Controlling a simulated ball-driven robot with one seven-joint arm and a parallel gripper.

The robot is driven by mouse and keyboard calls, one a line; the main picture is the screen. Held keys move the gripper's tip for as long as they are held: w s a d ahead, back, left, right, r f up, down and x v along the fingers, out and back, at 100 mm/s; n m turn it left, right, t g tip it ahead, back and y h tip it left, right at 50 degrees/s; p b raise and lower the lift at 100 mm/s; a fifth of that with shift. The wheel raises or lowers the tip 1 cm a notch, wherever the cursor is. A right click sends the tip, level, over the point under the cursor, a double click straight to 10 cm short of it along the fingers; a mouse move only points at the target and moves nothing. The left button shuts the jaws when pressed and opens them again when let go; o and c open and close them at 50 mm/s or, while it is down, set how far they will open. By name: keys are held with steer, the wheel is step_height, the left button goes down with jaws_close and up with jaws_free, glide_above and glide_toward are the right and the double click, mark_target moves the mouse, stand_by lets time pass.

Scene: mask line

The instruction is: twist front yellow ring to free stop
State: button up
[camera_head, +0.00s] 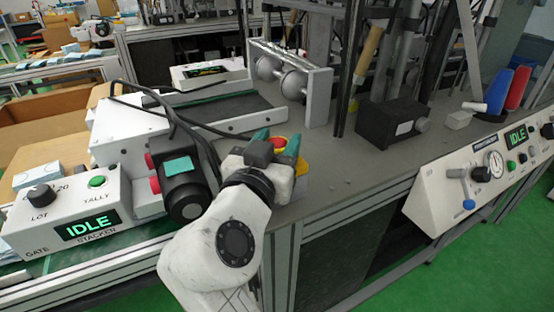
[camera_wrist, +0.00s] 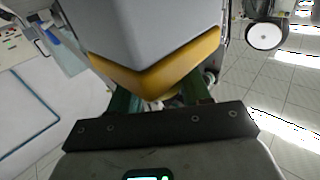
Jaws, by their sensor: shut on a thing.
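A red stop button (camera_head: 279,142) with a little yellow around it shows at the front edge of the grey bench. My gripper (camera_head: 276,145) reaches it from the front, with one green finger on each side. The fingers are shut on the yellow ring at the button; the contact itself is mostly hidden. A yellow housing (camera_head: 303,165) shows just right of the gripper. In the wrist view a grey block with a yellow edge (camera_wrist: 160,75) fills the top middle, and the green fingers of my gripper (camera_wrist: 158,102) reach up to it. The ring's turn angle cannot be seen.
A black motor-like cylinder (camera_head: 184,190) stands close left of my gripper, with cables above. A white control box (camera_head: 65,212) reading IDLE is at the left. A black box (camera_head: 392,124) and a white gauge panel (camera_head: 480,170) are to the right. Bare bench lies between.

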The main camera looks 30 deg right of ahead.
steer(key=shift+f+m+g+h+b, duration=0.1)
steer(key=shift+m+g+h+b, duration=0.5)
steer(key=shift+g, duration=0.4)
steer(key=o, duration=1.1)
steer(key=shift+c, duration=0.2)
steer(key=v, duration=1)
steer(key=shift+s+a, duration=0.2)
steer(key=shift+a, duration=0.15)
steer(key=shift+f, duration=0.1)
